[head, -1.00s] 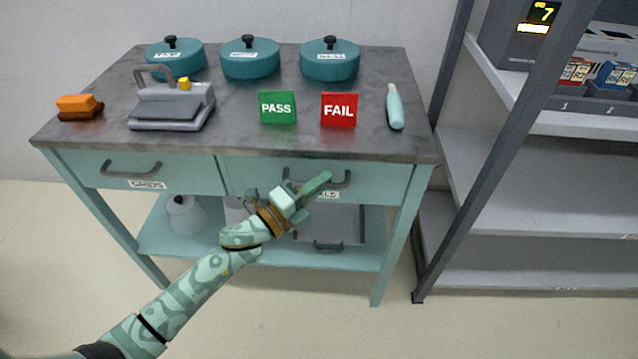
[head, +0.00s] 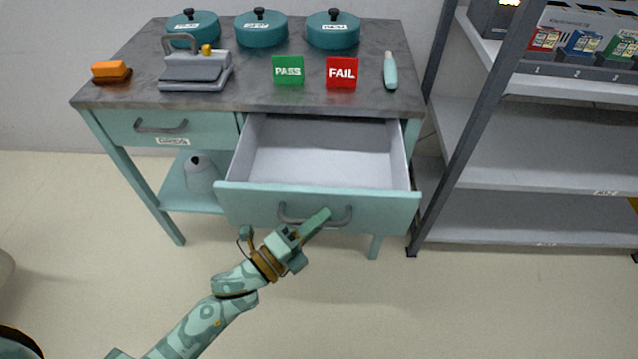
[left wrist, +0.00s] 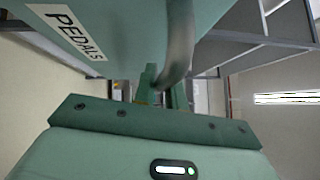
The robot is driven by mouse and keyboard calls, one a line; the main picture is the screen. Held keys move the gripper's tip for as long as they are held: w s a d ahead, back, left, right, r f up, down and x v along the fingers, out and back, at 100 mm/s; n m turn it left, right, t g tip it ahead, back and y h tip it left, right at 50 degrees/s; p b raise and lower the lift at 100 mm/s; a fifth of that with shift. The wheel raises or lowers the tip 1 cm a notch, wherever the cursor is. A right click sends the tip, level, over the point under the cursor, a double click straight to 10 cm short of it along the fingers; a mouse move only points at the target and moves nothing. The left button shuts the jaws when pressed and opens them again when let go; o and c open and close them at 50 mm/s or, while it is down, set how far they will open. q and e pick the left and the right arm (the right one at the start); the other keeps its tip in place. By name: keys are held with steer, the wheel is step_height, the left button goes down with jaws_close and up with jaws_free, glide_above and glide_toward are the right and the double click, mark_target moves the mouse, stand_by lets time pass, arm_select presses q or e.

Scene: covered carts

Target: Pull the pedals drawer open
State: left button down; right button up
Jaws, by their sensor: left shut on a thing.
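The pedals drawer (head: 385,208) is the right drawer of the teal cart. It stands far out, its grey inside showing empty. My left gripper (head: 308,228) is at the drawer's front, shut on the dark grey bar handle (head: 347,216). In the left wrist view the PEDALS label (left wrist: 62,30) shows on the drawer front. The handle (left wrist: 181,45) there runs down to the fingers of my left gripper (left wrist: 164,92). The fingers hide part of the handle. My right gripper is not in view.
The cart top (head: 250,97) bears several teal pots, a grey press (head: 197,70), an orange block (head: 110,69), PASS and FAIL signs and a teal tool. The left drawer (head: 205,130) is shut. A grey shelf (head: 540,140) stands close on the right. The floor in front is clear.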

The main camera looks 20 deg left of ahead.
arm_select(q)
steer(key=s+d+p, duration=0.1)
steer(key=s+d, duration=0.2)
steer(key=s, duration=0.7)
steer(key=c, duration=1.5)
jaws_free()
steer(key=shift+a, duration=0.1)
steer(key=shift+o, duration=0.2)
steer(key=p+v, duration=0.2)
steer(key=v, duration=1.4)
steer(key=shift+s+a, duration=0.1)
steer(key=shift+s, duration=0.05)
